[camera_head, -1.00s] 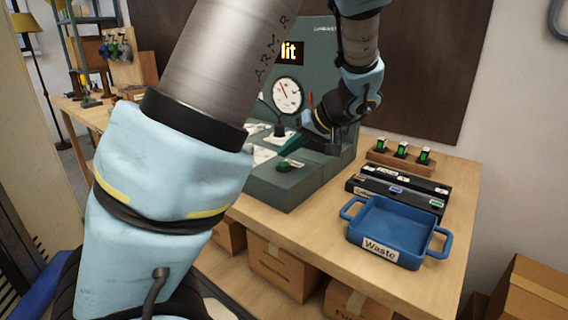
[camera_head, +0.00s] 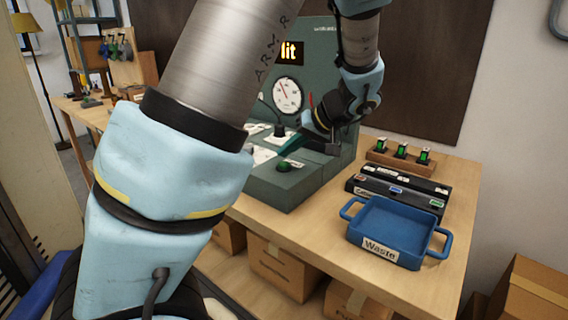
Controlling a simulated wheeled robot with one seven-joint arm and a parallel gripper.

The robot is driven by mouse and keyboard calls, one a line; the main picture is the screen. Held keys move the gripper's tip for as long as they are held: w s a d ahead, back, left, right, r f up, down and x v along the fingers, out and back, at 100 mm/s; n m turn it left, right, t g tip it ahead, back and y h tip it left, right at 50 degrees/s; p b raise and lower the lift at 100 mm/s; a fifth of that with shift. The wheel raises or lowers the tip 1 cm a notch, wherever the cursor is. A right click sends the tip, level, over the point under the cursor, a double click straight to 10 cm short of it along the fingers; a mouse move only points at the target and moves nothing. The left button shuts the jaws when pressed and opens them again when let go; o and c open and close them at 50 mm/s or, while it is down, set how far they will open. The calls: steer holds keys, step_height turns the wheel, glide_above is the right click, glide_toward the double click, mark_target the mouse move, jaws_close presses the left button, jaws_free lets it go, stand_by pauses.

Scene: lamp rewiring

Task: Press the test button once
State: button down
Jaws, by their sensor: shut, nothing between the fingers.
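My gripper (camera_head: 326,148) is shut and empty. In the picture it is above and to the right of the green button, apart from it, over the station's deck. My forearm hides the left part of the station.
A blue "Waste" tray (camera_head: 384,249) stands at the bench's front right. Behind it are a black case (camera_head: 398,190) with coloured parts and a wooden block (camera_head: 398,158) holding three green-marked pieces. Cardboard boxes (camera_head: 283,268) are below the bench.

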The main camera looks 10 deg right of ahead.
mark_target(287, 164)
steer(key=shift+f+b, duration=0.45)
steer(key=shift+b, duration=0.05)
steer(key=shift+f+b, duration=0.35)
stand_by(0.8)
steer(key=shift+r, duration=0.1)
steer(key=shift+r+p, duration=0.5)
steer(key=shift+r, duration=0.25)
steer(key=shift+r+p, duration=1.6)
steer(key=shift+r, duration=0.95)
steer(key=shift+a+f, duration=0.1)
